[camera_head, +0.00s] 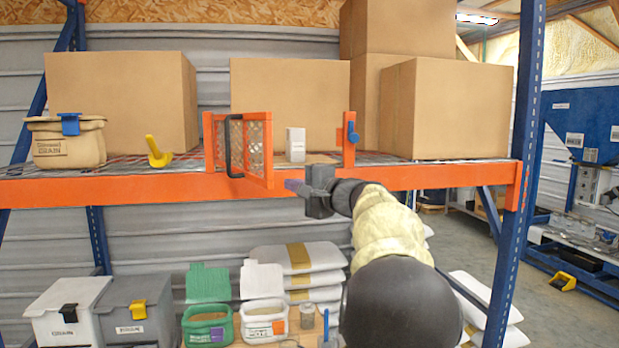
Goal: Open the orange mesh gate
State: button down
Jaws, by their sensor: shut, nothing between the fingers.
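The orange mesh gate (257,149) stands on the orange shelf beam, hinged at the left orange post (209,141). It is swung partly open toward me, leaving a gap to the right post (349,140), which carries a blue latch (352,131). A black handle (228,146) is on the gate's left part. My gripper (298,187) is shut and empty, just right of the gate's lower free corner, in front of the beam. Whether its fingertips touch the gate I cannot tell.
A small white box (296,144) stands on the shelf behind the gap. Large cardboard boxes (122,101) fill the shelf's back. A tan bin (66,142) and a yellow scoop (157,152) are at left. Bins and sacks (297,258) lie below. The orange beam (110,190) runs across.

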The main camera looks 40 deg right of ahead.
jog(key=a, duration=0.3)
jog(key=shift+w+p, duration=0.2)
jog(key=shift+p, duration=0.15)
jog(key=shift+a, duration=0.1)
